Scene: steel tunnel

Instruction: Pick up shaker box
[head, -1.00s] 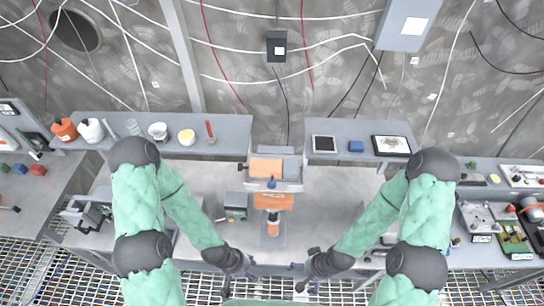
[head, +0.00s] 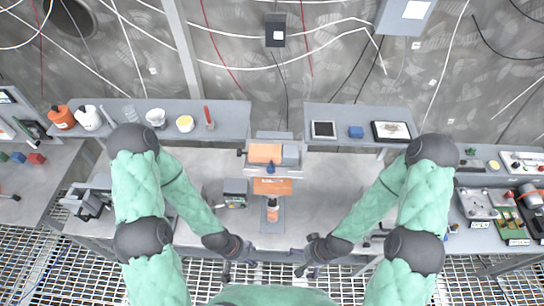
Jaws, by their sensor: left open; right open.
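An orange box (head: 265,153) sits on a pale grey holder at the back middle of the bench, beside a small grey block (head: 290,155); it may be the shaker box, but I cannot tell for sure. Below it is a flat orange panel (head: 272,186) on a device, with a small orange-and-white bottle (head: 272,207) in front. My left gripper (head: 238,261) is open and empty near the bench's front edge, left of the device. My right gripper (head: 298,261) is open and empty near the same edge, right of the device. Both are well apart from the orange box.
A left shelf (head: 230,125) holds bottles, cups and a brush; a right shelf (head: 400,112) holds a tablet, a blue block and a framed picture. A small dark device (head: 236,190) stands left of centre. The bench surface (head: 335,185) right of centre is clear.

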